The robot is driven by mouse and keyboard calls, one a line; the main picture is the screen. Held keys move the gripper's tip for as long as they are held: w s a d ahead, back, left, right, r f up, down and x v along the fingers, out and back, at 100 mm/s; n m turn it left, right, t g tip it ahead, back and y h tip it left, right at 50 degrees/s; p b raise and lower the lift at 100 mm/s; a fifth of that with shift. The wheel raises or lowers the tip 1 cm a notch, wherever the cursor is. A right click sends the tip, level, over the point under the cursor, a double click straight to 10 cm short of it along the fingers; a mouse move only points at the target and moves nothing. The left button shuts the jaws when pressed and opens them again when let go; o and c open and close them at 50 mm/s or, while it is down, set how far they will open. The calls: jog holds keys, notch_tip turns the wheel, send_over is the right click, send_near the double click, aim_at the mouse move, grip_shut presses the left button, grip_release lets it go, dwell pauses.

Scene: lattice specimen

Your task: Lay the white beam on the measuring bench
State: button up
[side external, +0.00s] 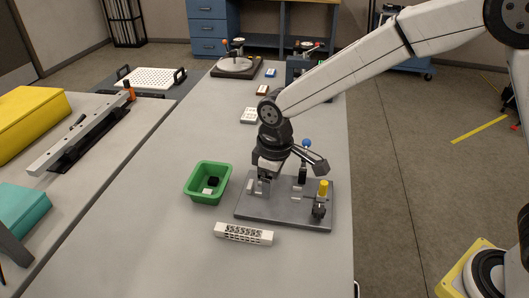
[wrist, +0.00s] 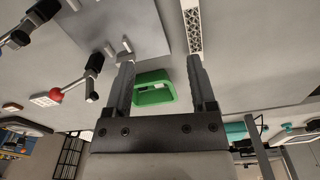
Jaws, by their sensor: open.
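The beam also shows at the top of the wrist view (wrist: 193,28), beyond my right finger's tip. The plate, at upper left in the wrist view (wrist: 150,30), carries small posts, black clamp parts and a yellow-topped fixture (side external: 322,190). No beam lies on it. My gripper (side external: 263,186) is open and empty over the plate's left rear part; its spread fingers show clearly in the wrist view (wrist: 161,68).
A green tray (side external: 195,197) with a black and a white block stands left of the plate. Small items and a round turntable (side external: 236,66) stand farther back. A side table at left holds a long rail (side external: 84,138) and a yellow case (side external: 25,120). Table around the beam is clear.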

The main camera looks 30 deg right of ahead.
jog(key=s+d+m+t, duration=0.1)
jog(key=s+d+m, duration=0.2)
jog(key=s+d, duration=0.3)
jog(key=s+d+m+t, duration=0.1)
jog(key=s+d+m, duration=0.3)
jog(key=s+d, duration=0.3)
jog(key=d+f, duration=0.1)
jog(key=d, duration=0.4)
jog(key=shift+s+d, duration=0.2)
jog(key=shift+s, duration=0.1)
